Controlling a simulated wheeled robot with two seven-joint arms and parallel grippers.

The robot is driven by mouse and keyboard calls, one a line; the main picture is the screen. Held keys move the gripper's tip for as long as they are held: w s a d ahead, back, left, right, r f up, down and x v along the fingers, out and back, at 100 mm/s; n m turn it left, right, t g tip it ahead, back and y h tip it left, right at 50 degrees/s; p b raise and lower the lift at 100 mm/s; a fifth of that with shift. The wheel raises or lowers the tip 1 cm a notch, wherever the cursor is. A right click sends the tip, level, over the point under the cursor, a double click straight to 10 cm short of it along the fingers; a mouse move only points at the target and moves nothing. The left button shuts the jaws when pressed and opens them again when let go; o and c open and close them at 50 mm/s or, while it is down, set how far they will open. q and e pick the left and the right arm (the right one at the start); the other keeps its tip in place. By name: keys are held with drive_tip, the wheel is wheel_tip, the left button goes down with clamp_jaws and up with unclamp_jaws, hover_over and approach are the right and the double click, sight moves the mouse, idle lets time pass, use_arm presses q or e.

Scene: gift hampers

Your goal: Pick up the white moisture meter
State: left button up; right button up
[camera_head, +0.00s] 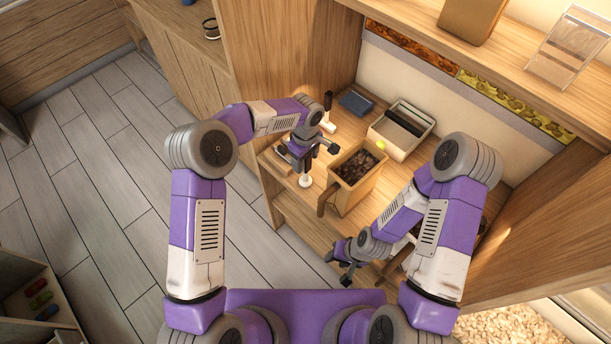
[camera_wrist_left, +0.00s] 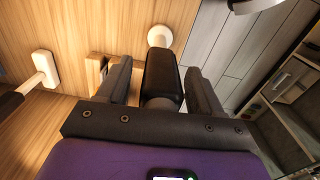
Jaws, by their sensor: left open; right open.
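A white round-ended item with a black body, which looks like the white moisture meter (camera_head: 305,181), is at the front left of the wooden counter. In the left wrist view its white end (camera_wrist_left: 160,37) shows beyond its black body (camera_wrist_left: 163,80). My left gripper (camera_head: 312,156) is open, with one finger on each side of that black body. I cannot tell whether the fingers touch it. My right gripper (camera_head: 346,272) is open near the counter's front edge, apart from these items.
A wooden box with dark contents (camera_head: 345,196) stands right of my left gripper. A yellow-green ball (camera_head: 380,145) is near the bin. A wooden cabinet side rises at the back left.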

use_arm(q)
drive_tip(key=shift+c, duration=0.3)
clamp_jaws()
drive_tip(key=shift+r, duration=0.15)
